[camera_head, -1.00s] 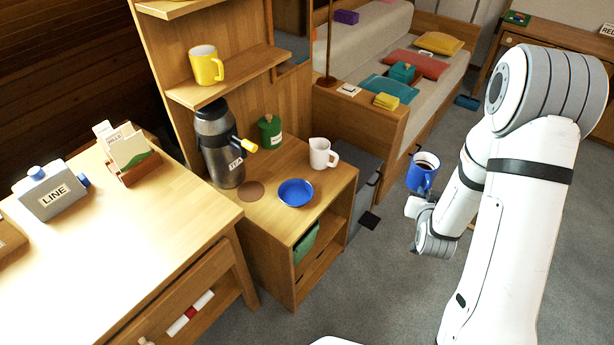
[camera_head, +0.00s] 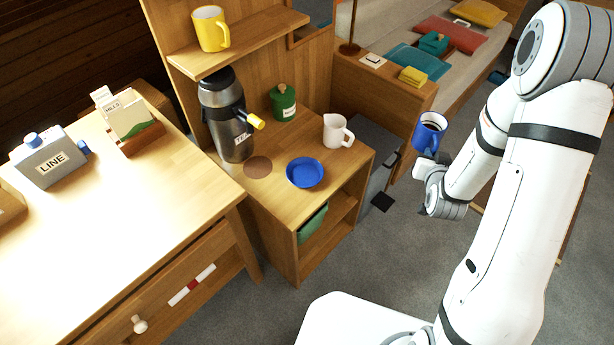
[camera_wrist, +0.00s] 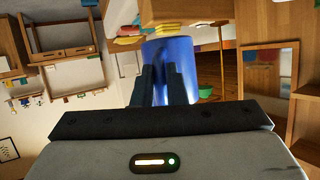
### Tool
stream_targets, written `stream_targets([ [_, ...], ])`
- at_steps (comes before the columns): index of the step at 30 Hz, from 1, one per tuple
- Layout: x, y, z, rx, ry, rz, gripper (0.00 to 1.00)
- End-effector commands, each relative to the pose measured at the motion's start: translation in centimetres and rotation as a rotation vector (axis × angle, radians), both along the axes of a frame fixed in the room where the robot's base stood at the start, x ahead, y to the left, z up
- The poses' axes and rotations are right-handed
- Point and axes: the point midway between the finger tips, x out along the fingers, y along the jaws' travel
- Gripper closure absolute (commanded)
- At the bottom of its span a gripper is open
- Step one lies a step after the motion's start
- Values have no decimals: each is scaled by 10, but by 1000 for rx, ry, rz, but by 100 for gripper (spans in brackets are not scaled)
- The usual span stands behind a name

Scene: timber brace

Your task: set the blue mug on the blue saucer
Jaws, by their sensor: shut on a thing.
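The blue mug (camera_head: 430,132) is upright with dark liquid inside, held in the air to the right of the small cabinet. My gripper (camera_head: 428,162) is shut on it; in the wrist view the dark fingers (camera_wrist: 163,85) lie against the blue mug (camera_wrist: 180,50). The blue saucer (camera_head: 305,173) lies empty on the cabinet top, left of and apart from the mug. The saucer cannot be made out in the wrist view.
On the cabinet top (camera_head: 275,205), a white pitcher (camera_head: 337,131) stands behind the saucer's right side. A steel flask (camera_head: 228,120), a brown coaster (camera_head: 258,167) and a green canister (camera_head: 283,103) are also there. A yellow mug (camera_head: 211,28) sits on the shelf above.

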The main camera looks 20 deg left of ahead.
Motion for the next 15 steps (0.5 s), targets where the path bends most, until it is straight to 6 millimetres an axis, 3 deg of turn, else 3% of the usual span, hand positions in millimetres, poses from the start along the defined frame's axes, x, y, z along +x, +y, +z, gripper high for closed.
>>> stream_targets([
  [5,-2,94,-23,17,-11,283,100],
  [9,-21,170,-38,18,-10,530,100],
  [12,-39,213,-46,11,-9,680,100],
  [15,-55,243,-51,3,-8,788,100],
])
